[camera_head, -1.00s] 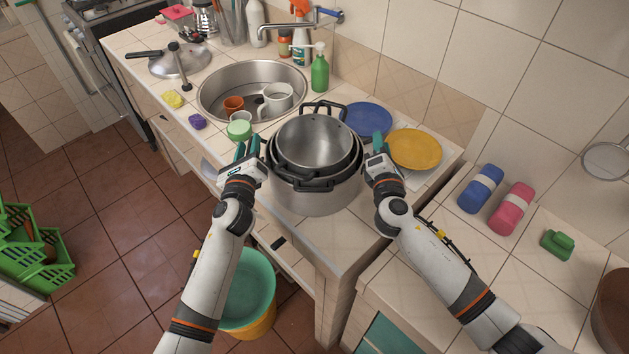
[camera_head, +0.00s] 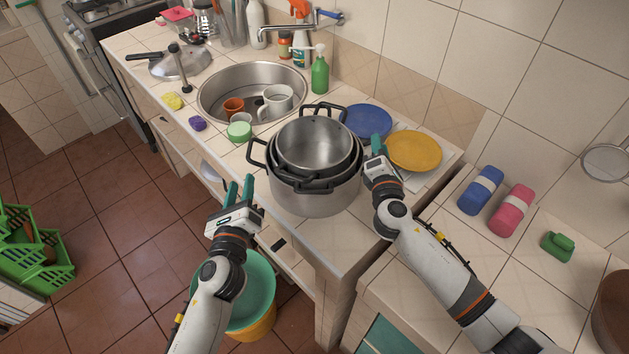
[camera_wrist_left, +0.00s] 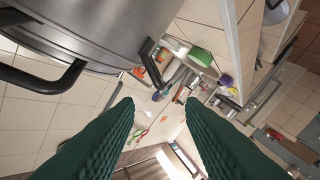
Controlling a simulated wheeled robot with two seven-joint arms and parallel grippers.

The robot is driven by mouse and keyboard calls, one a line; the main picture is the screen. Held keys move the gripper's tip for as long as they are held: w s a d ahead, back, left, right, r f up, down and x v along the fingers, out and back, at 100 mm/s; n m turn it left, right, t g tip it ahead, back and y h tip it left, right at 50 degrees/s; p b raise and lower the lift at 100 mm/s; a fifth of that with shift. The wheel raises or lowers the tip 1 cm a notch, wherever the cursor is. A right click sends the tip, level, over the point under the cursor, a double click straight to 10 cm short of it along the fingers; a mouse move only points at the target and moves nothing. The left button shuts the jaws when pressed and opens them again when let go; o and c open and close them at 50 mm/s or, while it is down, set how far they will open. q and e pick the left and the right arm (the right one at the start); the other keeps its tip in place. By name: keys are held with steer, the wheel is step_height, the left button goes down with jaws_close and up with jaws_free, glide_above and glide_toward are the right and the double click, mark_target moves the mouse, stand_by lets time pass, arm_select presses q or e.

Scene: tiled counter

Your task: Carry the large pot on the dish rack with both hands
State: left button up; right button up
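The large steel pot (camera_head: 312,201) stands upright on the tiled counter, with smaller pots (camera_head: 315,143) nested in it. Its left black handle (camera_head: 257,152) is free of my left gripper. My left gripper (camera_head: 240,188) is open and empty, left of and in front of the pot, off the counter's edge. In the left wrist view, the pot (camera_wrist_left: 115,25) fills the upper left, and a clear gap shows between the green fingers (camera_wrist_left: 160,105). My right gripper (camera_head: 375,150) is at the pot's right side; its grip on the right handle is hidden. I cannot make out a dish rack for certain.
A blue plate (camera_head: 368,121) and a yellow plate (camera_head: 414,151) lie behind and right of the pot. The sink (camera_head: 215,95) holds cups. A green bucket (camera_head: 255,290) stands on the floor below my left arm. Green baskets (camera_head: 40,270) are at far left.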

steer(key=shift+s, duration=0.2)
steer(key=s, duration=1.1)
steer(key=shift+s+a, duration=0.15)
steer(key=shift+s, duration=0.2)
